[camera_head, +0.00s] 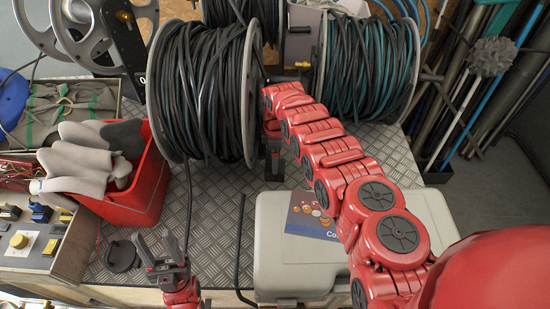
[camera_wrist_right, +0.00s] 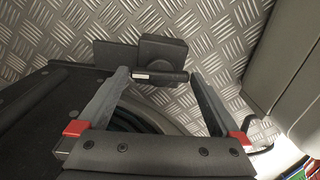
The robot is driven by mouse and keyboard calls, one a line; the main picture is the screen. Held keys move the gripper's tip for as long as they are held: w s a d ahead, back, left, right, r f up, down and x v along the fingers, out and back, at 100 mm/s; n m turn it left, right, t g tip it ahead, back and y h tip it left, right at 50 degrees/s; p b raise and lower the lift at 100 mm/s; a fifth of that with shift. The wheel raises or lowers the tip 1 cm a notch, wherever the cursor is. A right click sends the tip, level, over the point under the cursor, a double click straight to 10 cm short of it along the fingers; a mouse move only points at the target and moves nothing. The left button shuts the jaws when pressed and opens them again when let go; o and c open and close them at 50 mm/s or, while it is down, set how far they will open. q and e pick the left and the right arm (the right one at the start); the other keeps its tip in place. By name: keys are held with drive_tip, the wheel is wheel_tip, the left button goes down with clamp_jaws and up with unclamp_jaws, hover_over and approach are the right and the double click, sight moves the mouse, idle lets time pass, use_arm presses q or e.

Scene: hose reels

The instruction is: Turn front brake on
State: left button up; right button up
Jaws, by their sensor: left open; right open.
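A large reel of dark hose (camera_head: 195,90) stands at the centre left, with a teal and black hose reel (camera_head: 370,75) to its right. My right gripper (camera_head: 273,165) is open and points down at the right side of the centre-left reel. In the right wrist view, a black block with a short bar (camera_wrist_right: 160,76) lies between or just beyond the open fingertips of my right gripper (camera_wrist_right: 158,82); it may be the front brake, but I cannot tell, nor whether the fingers touch it. My left gripper (camera_head: 165,250) is open and empty at the bottom.
A red bin (camera_head: 140,195) with grey gloves stands left. A grey case (camera_head: 300,265) lies under my right arm. A bent black rod (camera_head: 240,245) lies beside the case. Long poles (camera_head: 480,110) stand at the right.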

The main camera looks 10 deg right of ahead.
drive_tip(key=shift+f, duration=0.4)
drive_tip(key=shift+c, duration=0.2)
drive_tip(key=c, duration=1)
drive_tip(key=shift+o, duration=0.2)
